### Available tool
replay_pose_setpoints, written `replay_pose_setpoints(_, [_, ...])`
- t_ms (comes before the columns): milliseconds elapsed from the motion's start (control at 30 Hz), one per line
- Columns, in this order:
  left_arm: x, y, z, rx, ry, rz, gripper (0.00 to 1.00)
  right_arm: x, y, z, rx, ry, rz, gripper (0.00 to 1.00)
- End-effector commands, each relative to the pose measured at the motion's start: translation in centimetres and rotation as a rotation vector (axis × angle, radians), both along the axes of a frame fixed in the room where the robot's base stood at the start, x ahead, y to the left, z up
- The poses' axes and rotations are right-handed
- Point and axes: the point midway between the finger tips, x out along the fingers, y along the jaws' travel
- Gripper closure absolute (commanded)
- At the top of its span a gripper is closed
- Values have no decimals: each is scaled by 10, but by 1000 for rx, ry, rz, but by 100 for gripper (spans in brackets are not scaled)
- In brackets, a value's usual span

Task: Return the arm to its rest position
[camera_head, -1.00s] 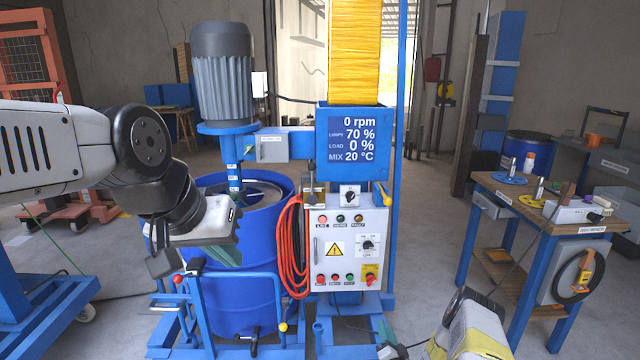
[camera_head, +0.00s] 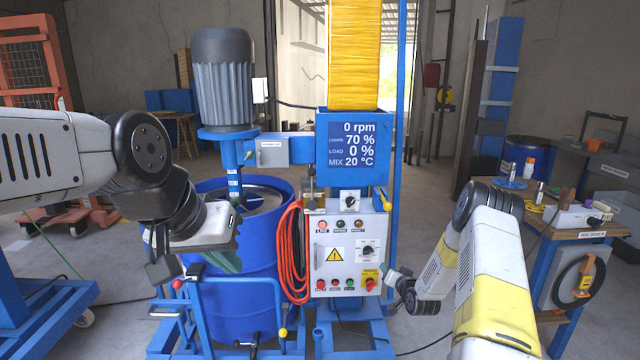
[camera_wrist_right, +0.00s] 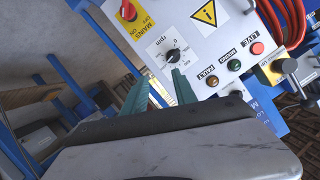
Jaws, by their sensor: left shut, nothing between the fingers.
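My left gripper (camera_head: 228,262), with green fingers, is shut and empty in the head view. It hangs in front of the blue drum (camera_head: 262,290), below its rim. My right arm, white and yellow, rises from the bottom right, and its gripper (camera_head: 388,274) points left by the lower right edge of the control panel (camera_head: 340,228). In the right wrist view, the green fingers of the right gripper (camera_wrist_right: 162,78) stand apart with nothing between them. The rpm knob (camera_wrist_right: 173,56) lies just beyond the fingertips; I cannot tell whether they touch the panel.
The mixer motor (camera_head: 222,85) stands over the drum. The display (camera_head: 355,145) reads 0 rpm. An orange hose (camera_head: 290,255) hangs left of the panel. A workbench (camera_head: 570,228) with tools stands at right, partly behind my right arm. A blue cart (camera_head: 45,310) is at left.

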Motion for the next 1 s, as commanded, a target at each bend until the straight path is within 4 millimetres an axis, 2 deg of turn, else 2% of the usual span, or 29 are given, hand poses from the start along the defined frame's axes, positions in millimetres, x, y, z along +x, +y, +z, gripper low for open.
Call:
replay_pose_setpoints(33, [0,0,0,0,0,0,100,5,2,32,-37,17,12,66])
replay_pose_setpoints(133, [0,0,0,0,0,0,100,4,4,79,-97,72,26,66])
replay_pose_setpoints(233, [0,0,0,0,0,0,100,-5,9,126,-152,126,38,66])
replay_pose_setpoints(367, [0,0,0,0,0,0,100,-29,16,184,-212,193,50,66])
replay_pose_setpoints(467, [0,0,0,0,0,0,100,-55,23,226,-250,245,60,66])
replay_pose_setpoints(567, [0,0,0,0,0,0,100,-88,31,264,-281,294,70,66])
replay_pose_setpoints(700, [0,0,0,0,0,0,100,-143,42,308,-309,363,89,66])
replay_pose_setpoints(867, [0,0,0,0,0,0,100,-218,57,346,-328,438,124,66])
replay_pose_setpoints(1000, [0,0,0,0,0,0,100,-289,71,366,-331,500,170,66])
